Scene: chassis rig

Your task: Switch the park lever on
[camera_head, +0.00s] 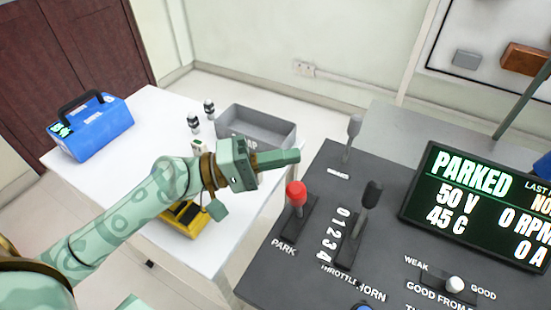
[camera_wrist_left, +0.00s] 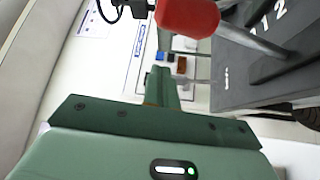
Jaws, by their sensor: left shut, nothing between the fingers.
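The park lever (camera_head: 296,196) has a red knob and stands in a slot marked PARK at the left of the dark control panel (camera_head: 300,262). Its red knob also shows large at the top of the left wrist view (camera_wrist_left: 188,16). My left gripper (camera_head: 296,156) is shut and empty, just behind and above the red knob in the head view. I cannot tell whether it touches the knob. The display (camera_head: 470,210) on the panel reads PARKED, 50 V, 45 C, 0 RPM and 0 A. My right gripper is not in view.
A black throttle lever (camera_head: 371,196) stands right of the park lever, and a grey lever (camera_head: 353,130) stands behind. A white table (camera_head: 85,170) at the left bears a blue case (camera_head: 95,127), a grey bin (camera_head: 258,128) and a yellow device (camera_head: 180,222).

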